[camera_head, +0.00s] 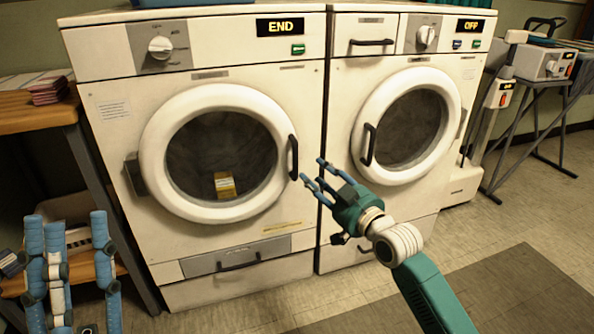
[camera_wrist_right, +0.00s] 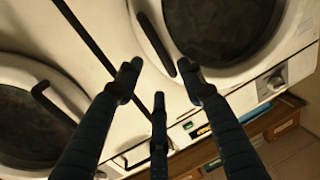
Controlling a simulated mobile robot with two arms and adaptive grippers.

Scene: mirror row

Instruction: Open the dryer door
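The dryer (camera_head: 290,75) is the left machine; its display reads END. Its round white-rimmed door (camera_head: 155,150) is shut. The dark vertical door handle (camera_head: 293,157) is on the door's right side; it also shows in the right wrist view (camera_wrist_right: 155,45). My right gripper (camera_head: 318,178) is open and empty, its fingers spread, just right of and below the handle in the head view. Its three fingers also show in the right wrist view (camera_wrist_right: 160,90), apart from the handle. My left gripper (camera_head: 70,225) is open and empty at the lower left.
A second machine (camera_head: 340,210), reading OFF, stands right of the dryer with its door shut. A yellow box (camera_head: 225,185) shows through the dryer's glass. A wooden shelf (camera_head: 35,115) stands at left.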

